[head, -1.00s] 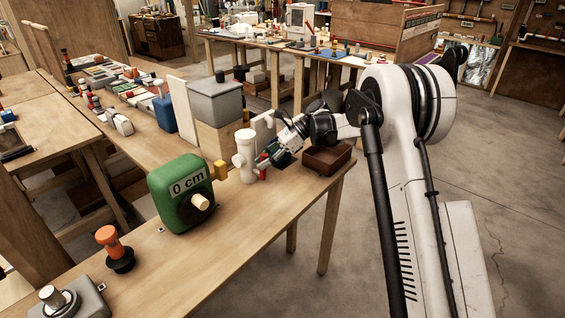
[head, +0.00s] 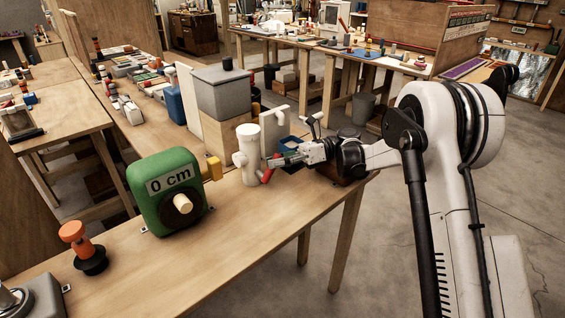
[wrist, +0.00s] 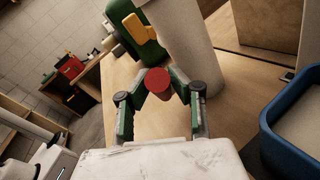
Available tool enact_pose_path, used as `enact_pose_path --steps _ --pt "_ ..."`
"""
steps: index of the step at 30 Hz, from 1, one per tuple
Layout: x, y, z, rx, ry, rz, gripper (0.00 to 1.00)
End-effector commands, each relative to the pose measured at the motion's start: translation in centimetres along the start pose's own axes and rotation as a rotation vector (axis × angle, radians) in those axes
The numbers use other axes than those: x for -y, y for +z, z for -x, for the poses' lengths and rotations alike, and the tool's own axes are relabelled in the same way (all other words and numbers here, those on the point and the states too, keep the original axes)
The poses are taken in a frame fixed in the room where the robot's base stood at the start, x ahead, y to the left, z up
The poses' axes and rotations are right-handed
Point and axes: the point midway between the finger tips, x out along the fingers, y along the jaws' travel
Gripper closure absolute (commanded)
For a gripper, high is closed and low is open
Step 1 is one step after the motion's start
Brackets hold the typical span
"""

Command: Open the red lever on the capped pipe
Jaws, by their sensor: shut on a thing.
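The white capped pipe (head: 247,158) stands upright on the wooden bench, right of the green tape-measure-like box. Its white body also fills the upper middle of the wrist view (wrist: 187,35). The red lever (head: 268,176) is at the pipe's right side and looks tilted in the head view. In the wrist view its round red end (wrist: 158,79) sits between my fingertips. My gripper (head: 272,162) reaches in from the right, close to level, and is shut on the red lever. The wrist view shows both green-and-grey fingers (wrist: 158,88) at its sides. The lever's joint with the pipe is hidden.
The green box (head: 168,190) marked "0 cm" stands to the left. A thinner white pipe (head: 273,128) and a blue tray (head: 291,143) are close behind my gripper. A grey-lidded box (head: 221,95) stands behind the pipe. The front bench surface (head: 240,220) is clear.

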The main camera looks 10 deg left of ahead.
Motion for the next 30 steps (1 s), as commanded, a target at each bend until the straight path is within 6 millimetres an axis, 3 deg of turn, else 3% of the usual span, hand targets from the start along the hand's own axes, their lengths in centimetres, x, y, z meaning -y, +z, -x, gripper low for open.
enact_pose_path --steps 11,12,17,26,30 --pt "-0.1 -0.4 0.0 -0.003 0.002 -0.004 1.00" --pt "-0.1 -0.5 0.0 -0.003 0.002 -0.004 0.80" --pt "0.0 -0.3 0.0 -0.001 0.003 -0.003 0.61" --pt "-0.1 0.1 -0.1 0.000 0.003 -0.002 0.61" --pt "-0.7 1.4 0.1 0.001 0.003 -0.002 0.61"
